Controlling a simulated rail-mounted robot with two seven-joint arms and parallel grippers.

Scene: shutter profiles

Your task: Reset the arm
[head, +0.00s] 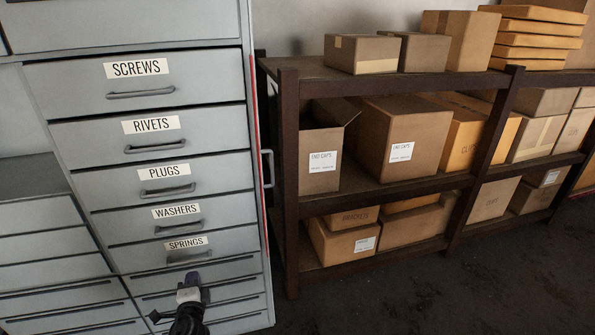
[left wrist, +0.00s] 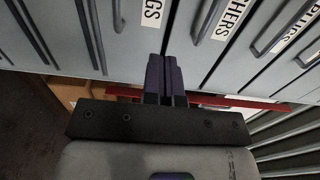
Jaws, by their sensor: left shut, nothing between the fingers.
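My left gripper (head: 189,281) is in the lower part of the head view, in front of the grey drawer cabinet (head: 218,160), just below the drawer labelled SPRINGS (head: 186,250). In the left wrist view the gripper's two dark fingers (left wrist: 164,75) are together, with nothing between them. They point toward the cabinet's drawer fronts. I cannot tell whether the fingertips touch the cabinet. All the labelled drawers look closed. My right gripper is in neither view.
A dark shelf rack (head: 400,186) with several cardboard boxes stands to the right of the cabinet. A red strip (left wrist: 235,102) runs along the cabinet's edge. The dark floor (head: 440,285) in front of the rack is clear.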

